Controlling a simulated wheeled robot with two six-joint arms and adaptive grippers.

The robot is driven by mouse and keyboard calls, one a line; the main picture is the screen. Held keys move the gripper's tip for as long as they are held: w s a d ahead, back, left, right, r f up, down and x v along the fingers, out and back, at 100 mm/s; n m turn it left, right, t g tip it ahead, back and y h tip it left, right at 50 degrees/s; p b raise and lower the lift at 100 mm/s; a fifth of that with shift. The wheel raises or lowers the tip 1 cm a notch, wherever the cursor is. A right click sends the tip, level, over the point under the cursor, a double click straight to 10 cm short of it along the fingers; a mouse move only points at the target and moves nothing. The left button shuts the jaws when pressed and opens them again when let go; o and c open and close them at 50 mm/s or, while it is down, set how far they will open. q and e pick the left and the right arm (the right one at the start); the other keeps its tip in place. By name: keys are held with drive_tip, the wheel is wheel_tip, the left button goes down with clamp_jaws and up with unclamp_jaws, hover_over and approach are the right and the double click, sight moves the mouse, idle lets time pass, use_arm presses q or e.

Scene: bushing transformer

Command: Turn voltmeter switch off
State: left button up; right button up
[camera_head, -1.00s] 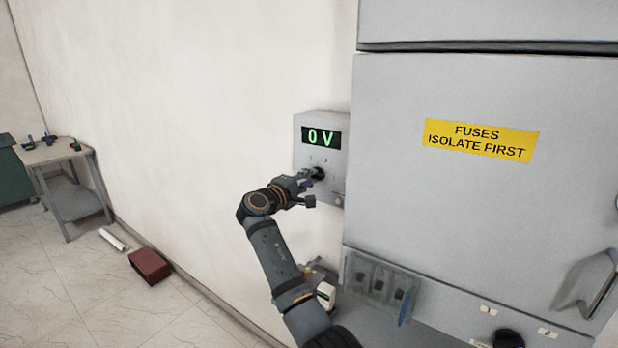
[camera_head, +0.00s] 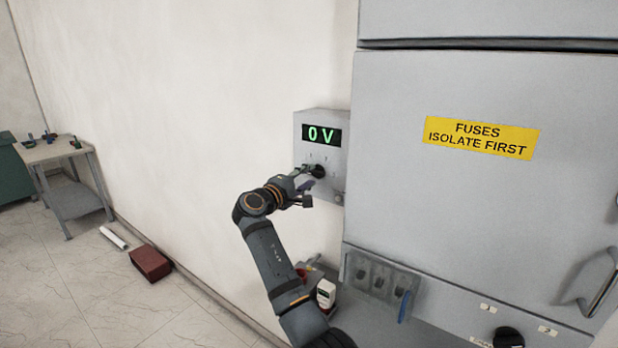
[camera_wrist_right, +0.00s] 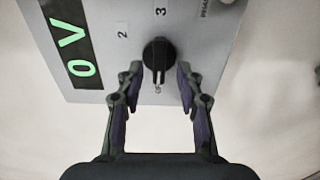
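The voltmeter (camera_head: 330,133) is a grey box on the wall, with a green display reading 0 V. Its black rotary switch (camera_head: 318,171) sits below the display. In the right wrist view the switch knob (camera_wrist_right: 157,58) lies between and just beyond the fingertips, near the marks 2 and 3. My right gripper (camera_wrist_right: 156,78) is open, with a gap on both sides of the knob. In the head view the right gripper (camera_head: 304,183) is in front of the switch, slightly to its left. My left gripper is not in view.
A grey cabinet (camera_head: 480,210) with a yellow fuses label stands right of the voltmeter. A row of small switches (camera_head: 380,283) is on its lower part. A side table (camera_head: 52,152) and a red-brown box (camera_head: 150,264) are far left.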

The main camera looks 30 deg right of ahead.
drive_tip(key=v, duration=1)
drive_tip(key=shift+s+a, duration=0.2)
drive_tip(key=shift+a, duration=0.15)
drive_tip(key=shift+f, duration=0.1)
